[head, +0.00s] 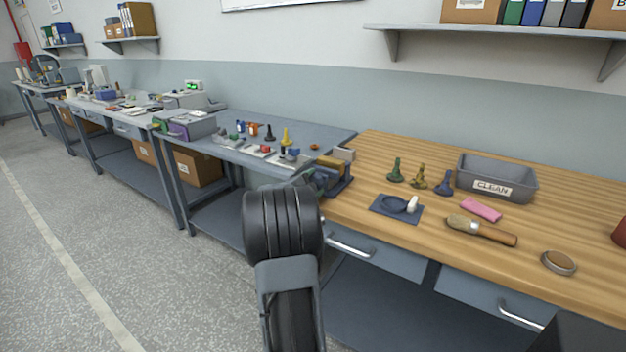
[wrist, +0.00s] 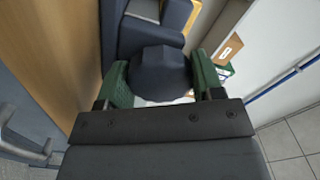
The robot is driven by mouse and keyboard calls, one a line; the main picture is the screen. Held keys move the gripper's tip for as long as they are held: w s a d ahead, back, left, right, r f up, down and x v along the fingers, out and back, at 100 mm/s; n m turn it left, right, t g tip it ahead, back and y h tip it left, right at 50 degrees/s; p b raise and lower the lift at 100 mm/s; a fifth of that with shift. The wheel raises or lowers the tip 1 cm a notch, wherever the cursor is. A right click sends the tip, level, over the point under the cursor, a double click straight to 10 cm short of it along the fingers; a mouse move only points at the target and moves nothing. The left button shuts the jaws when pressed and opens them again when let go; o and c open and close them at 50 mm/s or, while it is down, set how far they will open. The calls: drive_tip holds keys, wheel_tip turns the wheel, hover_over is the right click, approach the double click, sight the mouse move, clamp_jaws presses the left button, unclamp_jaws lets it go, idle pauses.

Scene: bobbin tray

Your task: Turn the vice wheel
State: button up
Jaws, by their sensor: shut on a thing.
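The vice (head: 334,172) is dark blue and sits at the left end of the wooden bench. Its lower left part is hidden behind my arm in the head view. In the wrist view my gripper (wrist: 161,82) has its two green fingers on either side of the dark blue-grey vice wheel (wrist: 160,72), shut on it. The vice body (wrist: 155,25) shows just beyond the wheel.
On the wooden bench are a grey CLEAN tray (head: 530,188), several bobbin-like pieces, a blue mat (head: 380,210), a pink block (head: 481,209), a brush (head: 480,231) and a round lid (head: 558,262). A grey bench (head: 240,125) with loose items stands to the left.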

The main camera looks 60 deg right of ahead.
drive_tip(key=shift+n+p, duration=0.45)
drive_tip(key=shift+n, duration=0.65)
drive_tip(key=o, duration=0.9)
drive_tip(key=a, duration=1.3)
drive_tip(key=shift+a, duration=0.4)
